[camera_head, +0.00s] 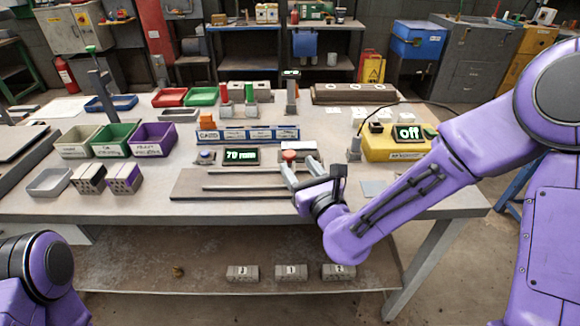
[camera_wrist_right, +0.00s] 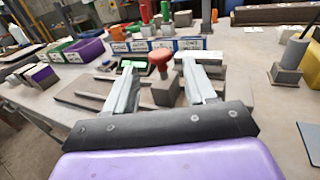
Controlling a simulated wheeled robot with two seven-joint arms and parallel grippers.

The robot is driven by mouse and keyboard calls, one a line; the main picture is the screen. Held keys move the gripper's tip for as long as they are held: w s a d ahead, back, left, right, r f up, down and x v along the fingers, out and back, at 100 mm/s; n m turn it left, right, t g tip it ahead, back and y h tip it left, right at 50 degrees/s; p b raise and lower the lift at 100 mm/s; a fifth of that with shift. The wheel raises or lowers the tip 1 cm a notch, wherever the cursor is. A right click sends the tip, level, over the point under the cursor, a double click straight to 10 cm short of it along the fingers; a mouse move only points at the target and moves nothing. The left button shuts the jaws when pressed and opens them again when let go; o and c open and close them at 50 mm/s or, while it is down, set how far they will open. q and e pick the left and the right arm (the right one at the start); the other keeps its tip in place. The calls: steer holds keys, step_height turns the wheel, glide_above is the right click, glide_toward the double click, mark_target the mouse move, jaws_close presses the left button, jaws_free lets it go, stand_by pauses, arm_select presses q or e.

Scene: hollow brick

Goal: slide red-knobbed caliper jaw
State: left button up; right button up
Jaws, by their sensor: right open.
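The caliper lies on the workbench, with a display reading 70 mm (camera_head: 241,156) and long grey rails (camera_head: 232,187) on a brown base. The red knob (camera_head: 290,155) stands on its jaw block at the caliper's right. It also shows in the right wrist view (camera_wrist_right: 160,58), above a grey block (camera_wrist_right: 166,90). My right gripper (camera_head: 298,167) is open at the near side of the red knob. In the right wrist view its two fingers (camera_wrist_right: 166,82) stand left and right of the knob and block, with gaps on both sides. My left gripper is out of view.
A yellow box with an "off" display (camera_head: 408,132) stands right of the caliper. A blue labelled rack (camera_head: 248,134) is behind it. Labelled bins, including a purple one (camera_head: 154,140), and small blocks (camera_head: 124,178) stand at left. The bench's front strip is clear.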

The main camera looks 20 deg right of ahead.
mark_target(292, 158)
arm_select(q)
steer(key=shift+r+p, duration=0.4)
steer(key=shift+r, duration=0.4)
arm_select(e)
steer(key=w, duration=0.6)
steer(key=shift+a+r, duration=0.2)
steer(key=shift+a, duration=0.1)
